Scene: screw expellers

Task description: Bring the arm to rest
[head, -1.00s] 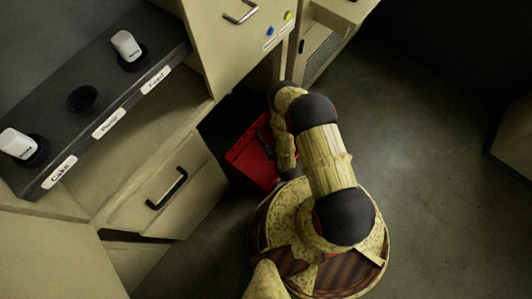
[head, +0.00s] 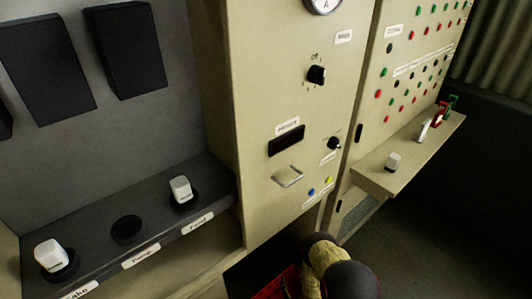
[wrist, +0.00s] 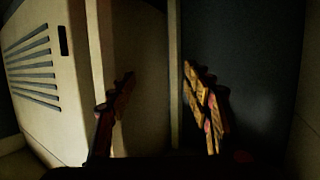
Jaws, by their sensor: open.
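My arm (head: 335,272) shows at the bottom of the head view, with only its upper joints in the picture. My gripper (wrist: 158,105) shows in the wrist view, its two jagged fingers apart with nothing between them. Beyond the fingers are a pale panel edge and a dark surface. The head view does not show the gripper.
A beige cabinet (head: 262,95) with knobs and a handle (head: 288,177) stands behind my arm. To its right is a button panel with a shelf (head: 408,165). A dark ledge (head: 95,240) with white-topped knobs is at left. A red object (head: 278,287) lies low beside my arm.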

